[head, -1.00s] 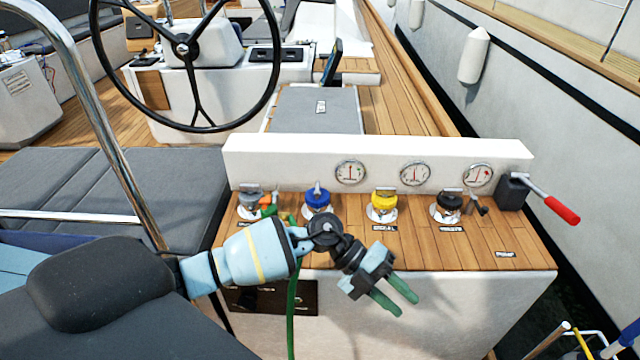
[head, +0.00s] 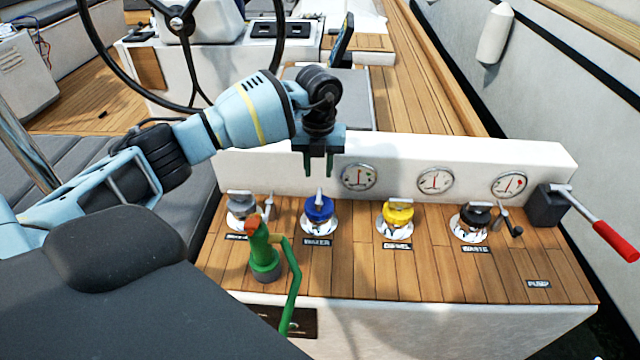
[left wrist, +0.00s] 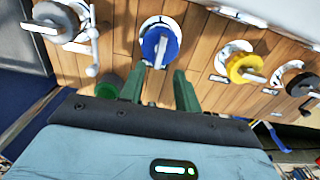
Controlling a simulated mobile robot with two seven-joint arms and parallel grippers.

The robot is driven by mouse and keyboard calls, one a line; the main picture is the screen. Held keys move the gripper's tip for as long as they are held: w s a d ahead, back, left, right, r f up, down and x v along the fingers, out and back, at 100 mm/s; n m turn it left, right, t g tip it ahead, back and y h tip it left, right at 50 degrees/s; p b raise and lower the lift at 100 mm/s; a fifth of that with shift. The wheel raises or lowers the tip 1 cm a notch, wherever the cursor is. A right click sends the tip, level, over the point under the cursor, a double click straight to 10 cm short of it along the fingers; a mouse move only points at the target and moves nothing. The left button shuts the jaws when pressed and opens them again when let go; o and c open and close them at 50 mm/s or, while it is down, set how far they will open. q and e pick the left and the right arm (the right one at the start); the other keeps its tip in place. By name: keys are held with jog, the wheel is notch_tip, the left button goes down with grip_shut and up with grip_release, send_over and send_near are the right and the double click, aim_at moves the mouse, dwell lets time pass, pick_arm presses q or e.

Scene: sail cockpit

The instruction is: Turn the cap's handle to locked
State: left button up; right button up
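A row of deck caps sits on the wooden top of the console. The blue cap (head: 319,209), labelled WATER, has a pale handle standing on its top; it also shows in the left wrist view (left wrist: 160,43). Beside it are a grey cap (head: 243,209), a yellow cap (head: 396,213) and a black cap (head: 474,217). My left gripper (head: 318,170) points down above the blue cap, fingers apart and empty. In the left wrist view its green fingers (left wrist: 158,88) stand apart, with the blue cap just beyond them, not touching. My right gripper is in neither view.
A green hose nozzle (head: 264,258) with an orange top stands in front of the grey and blue caps. A black pump with a red-gripped lever (head: 614,240) is at the right end. Gauges (head: 436,180) line the white back wall. A crank handle (head: 508,224) is by the black cap.

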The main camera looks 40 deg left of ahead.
aim_at(319, 196)
pick_arm(q)
jog(key=shift+s+d+f, duration=0.15)
jog(key=shift+s, duration=0.05)
notch_tip(319, 196, down, 7)
jog(key=shift+w+f, duration=0.1)
jog(key=shift+f, duration=0.1)
dwell(0.4)
grip_shut()
